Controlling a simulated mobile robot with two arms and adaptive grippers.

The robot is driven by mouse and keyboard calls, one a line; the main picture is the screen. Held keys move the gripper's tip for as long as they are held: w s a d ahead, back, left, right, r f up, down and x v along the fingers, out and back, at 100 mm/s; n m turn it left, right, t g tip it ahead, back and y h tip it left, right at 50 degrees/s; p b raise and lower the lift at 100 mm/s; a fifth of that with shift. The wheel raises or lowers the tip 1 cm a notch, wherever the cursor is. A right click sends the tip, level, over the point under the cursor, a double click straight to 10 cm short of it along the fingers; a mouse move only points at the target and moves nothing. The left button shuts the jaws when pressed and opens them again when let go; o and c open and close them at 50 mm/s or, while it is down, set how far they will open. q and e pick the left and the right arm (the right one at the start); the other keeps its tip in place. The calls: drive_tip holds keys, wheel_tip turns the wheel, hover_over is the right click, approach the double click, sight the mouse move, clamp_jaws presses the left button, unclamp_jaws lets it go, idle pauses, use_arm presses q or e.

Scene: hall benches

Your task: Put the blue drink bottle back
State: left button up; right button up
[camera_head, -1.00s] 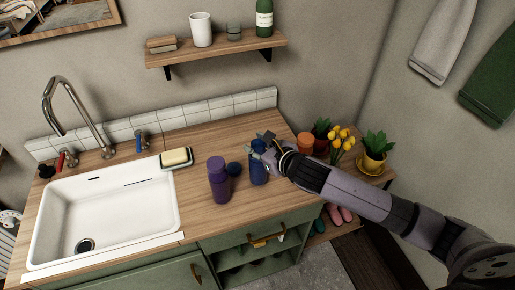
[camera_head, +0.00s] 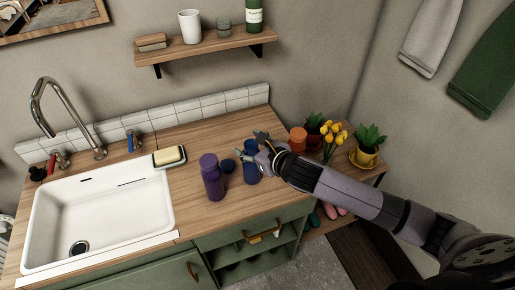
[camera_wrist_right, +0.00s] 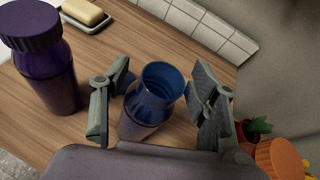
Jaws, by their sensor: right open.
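The blue drink bottle (camera_head: 251,173) stands upright on the wooden counter (camera_head: 205,140), right of a purple bottle (camera_head: 212,178). In the right wrist view the blue bottle (camera_wrist_right: 150,108) shows an open, capless mouth. My right gripper (camera_head: 251,146) is open at its upper part. In the wrist view the right gripper (camera_wrist_right: 161,72) has one finger on each side of the bottle, with gaps visible. The gripper hides part of the bottle in the head view. A small dark blue round item (camera_head: 228,166), perhaps a cap, lies between the two bottles. My left gripper is not in view.
A white sink (camera_head: 100,215) and a soap dish with a yellow bar (camera_head: 169,155) are to the left. An orange pot (camera_head: 298,139), yellow flowers (camera_head: 333,135) and a potted plant (camera_head: 368,148) stand close on the right. A wall shelf (camera_head: 205,52) is above.

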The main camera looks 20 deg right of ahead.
drive_tip(key=b+v, duration=0.1)
drive_tip(key=v, duration=1)
drive_tip(key=shift+s+b, duration=0.35)
drive_tip(key=shift+b, duration=0.05)
drive_tip(key=shift+d, duration=0.1)
